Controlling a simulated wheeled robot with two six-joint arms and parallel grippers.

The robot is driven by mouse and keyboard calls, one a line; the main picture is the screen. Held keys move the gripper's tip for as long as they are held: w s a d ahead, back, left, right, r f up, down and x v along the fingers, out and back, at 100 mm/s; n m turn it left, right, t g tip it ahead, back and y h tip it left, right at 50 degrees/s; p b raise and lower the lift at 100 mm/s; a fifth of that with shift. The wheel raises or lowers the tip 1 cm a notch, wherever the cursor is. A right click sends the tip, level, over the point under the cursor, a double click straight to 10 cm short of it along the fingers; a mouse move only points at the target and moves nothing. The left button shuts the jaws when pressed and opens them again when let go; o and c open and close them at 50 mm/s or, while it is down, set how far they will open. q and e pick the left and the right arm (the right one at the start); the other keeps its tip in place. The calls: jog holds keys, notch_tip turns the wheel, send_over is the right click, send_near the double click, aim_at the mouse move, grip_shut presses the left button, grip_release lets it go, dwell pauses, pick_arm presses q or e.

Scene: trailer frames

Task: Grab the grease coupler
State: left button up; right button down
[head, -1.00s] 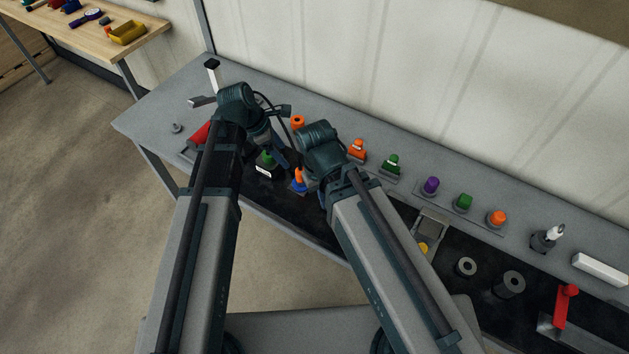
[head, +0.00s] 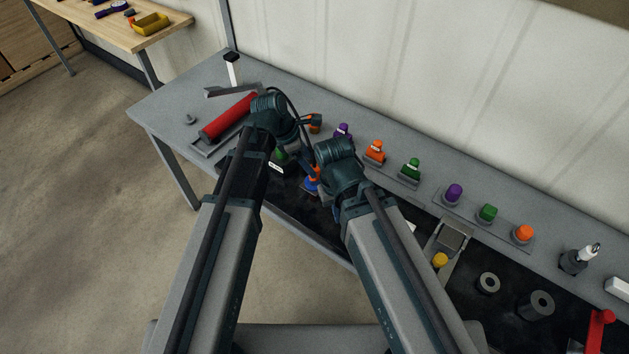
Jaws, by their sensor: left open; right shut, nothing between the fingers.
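A small grey metal fitting (head: 190,119), which may be the grease coupler, stands alone near the bench's left end. A red cylinder (head: 228,118) lies in a grey holder to its right. My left gripper (head: 303,152) is open, pointing down over the dark strip of the bench, right of the red cylinder and well apart from the fitting. Its fingers are partly hidden by its wrist. My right gripper (head: 323,184) is shut and empty, lower and further right, mostly hidden behind its own wrist. It is near a blue and orange piece (head: 312,182).
A green piece (head: 280,155) with a white label is close to my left gripper. Purple, orange and green knobs (head: 375,151) line the bench's back. A white post with a black top (head: 232,68) stands at the back left.

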aim_at(338, 232)
pick_arm(q)
jog(key=shift+b+x, duration=2.6)
jog(key=shift+x, duration=0.45)
pick_arm(e)
jog(key=shift+f, duration=2.95)
pick_arm(q)
jog(key=shift+s+a, duration=0.15)
jog(key=shift+a, duration=0.05)
pick_arm(e)
jog(key=shift+r, duration=0.15)
pick_arm(q)
jog(key=shift+c, duration=0.3)
grip_shut()
